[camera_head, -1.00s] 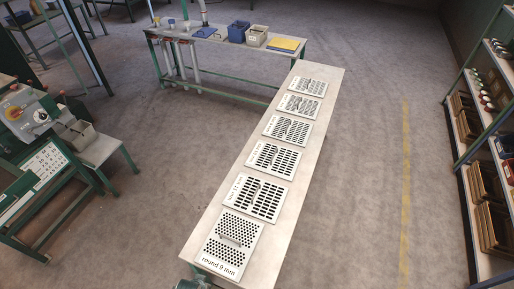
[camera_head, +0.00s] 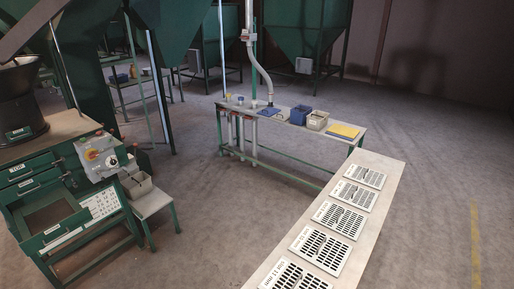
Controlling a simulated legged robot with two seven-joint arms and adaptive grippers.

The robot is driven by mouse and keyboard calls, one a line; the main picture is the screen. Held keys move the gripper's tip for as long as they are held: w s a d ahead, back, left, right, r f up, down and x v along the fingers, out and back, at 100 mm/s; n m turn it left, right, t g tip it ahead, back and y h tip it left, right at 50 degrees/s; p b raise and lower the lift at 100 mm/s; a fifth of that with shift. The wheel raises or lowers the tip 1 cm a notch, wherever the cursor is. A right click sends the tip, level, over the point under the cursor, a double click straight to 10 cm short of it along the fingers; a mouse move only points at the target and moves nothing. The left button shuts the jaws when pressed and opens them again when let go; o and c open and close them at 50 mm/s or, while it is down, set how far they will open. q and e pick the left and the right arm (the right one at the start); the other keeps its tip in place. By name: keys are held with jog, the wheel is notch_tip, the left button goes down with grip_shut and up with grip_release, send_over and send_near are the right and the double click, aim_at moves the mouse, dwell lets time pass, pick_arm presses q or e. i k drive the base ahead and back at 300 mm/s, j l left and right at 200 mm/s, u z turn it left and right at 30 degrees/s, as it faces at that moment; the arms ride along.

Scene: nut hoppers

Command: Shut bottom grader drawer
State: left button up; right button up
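The grader (camera_head: 75,150) stands at the left, a green machine with a dark hopper on top and a control box on its right side. Its drawers are stacked on the front. A drawer labelled TOP (camera_head: 20,168) and one below it (camera_head: 28,184) look pushed in. The bottom drawer (camera_head: 62,218) is pulled out toward me, with an open tray and a label on its front. Neither of my grippers is in view.
A long bench with slotted sieve plates (camera_head: 327,247) runs along the right. A back table (camera_head: 350,134) holds bins and a yellow item. A small stand with a grey bin (camera_head: 138,186) adjoins the grader. Floor between grader and bench is clear.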

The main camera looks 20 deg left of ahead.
aim_at(43, 217)
jog(key=k+j, duration=0.45)
jog(key=k, duration=0.25)
jog(key=k+j+u, duration=0.15)
jog(key=u, duration=1.7)
